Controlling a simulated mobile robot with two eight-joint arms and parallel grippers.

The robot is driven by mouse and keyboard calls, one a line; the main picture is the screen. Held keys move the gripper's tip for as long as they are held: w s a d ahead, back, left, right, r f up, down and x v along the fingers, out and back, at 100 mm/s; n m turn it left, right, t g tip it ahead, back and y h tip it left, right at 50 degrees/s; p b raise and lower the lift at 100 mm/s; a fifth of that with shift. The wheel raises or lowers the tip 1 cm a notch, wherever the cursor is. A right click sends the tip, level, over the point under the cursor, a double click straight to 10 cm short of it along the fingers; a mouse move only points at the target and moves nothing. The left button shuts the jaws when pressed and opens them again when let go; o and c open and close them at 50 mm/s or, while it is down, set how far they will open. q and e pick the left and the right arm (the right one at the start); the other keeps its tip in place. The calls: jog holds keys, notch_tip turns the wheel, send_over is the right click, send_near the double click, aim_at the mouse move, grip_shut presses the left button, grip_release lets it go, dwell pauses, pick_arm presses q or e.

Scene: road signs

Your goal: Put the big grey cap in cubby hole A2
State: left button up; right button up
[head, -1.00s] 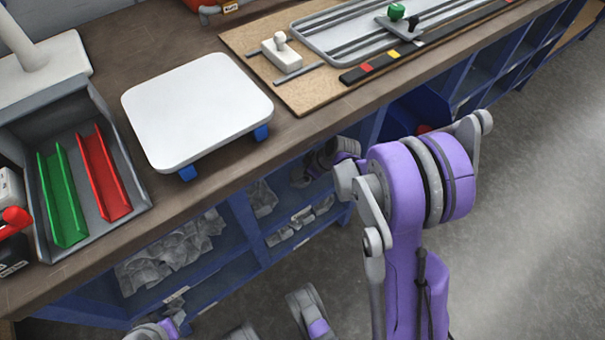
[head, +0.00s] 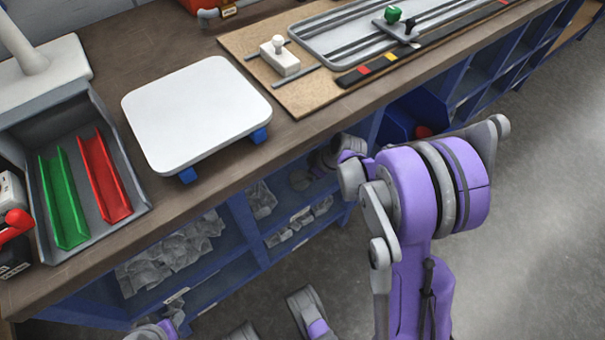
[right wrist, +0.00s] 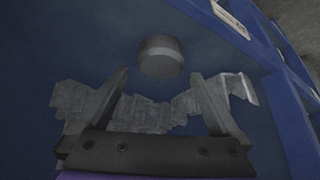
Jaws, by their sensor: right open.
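The grey cap (right wrist: 160,57) is a short round cylinder inside a dark blue cubby hole in the right wrist view. It lies just beyond the fingertips of my right gripper (right wrist: 162,82), apart from them. This gripper is open, with nothing between its fingers. In the head view the right hand reaches under the bench edge into the blue cubby shelf (head: 238,222), and its fingers are in shadow. I cannot read which hole is A2. I cannot make out the left gripper.
Crumpled clear bags (right wrist: 150,113) lie around the fingers in the right wrist view; more bags (head: 175,250) fill other holes. A blue divider (right wrist: 290,120) stands close on the right. The bench holds a white platform (head: 195,110) and a tray with green and red channels (head: 103,178).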

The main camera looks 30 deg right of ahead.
pick_arm(q)
jog(key=r+p, duration=0.2)
jog(key=r, duration=0.1)
jog(key=shift+s+r, duration=0.2)
pick_arm(e)
jog(key=v, duration=0.9)
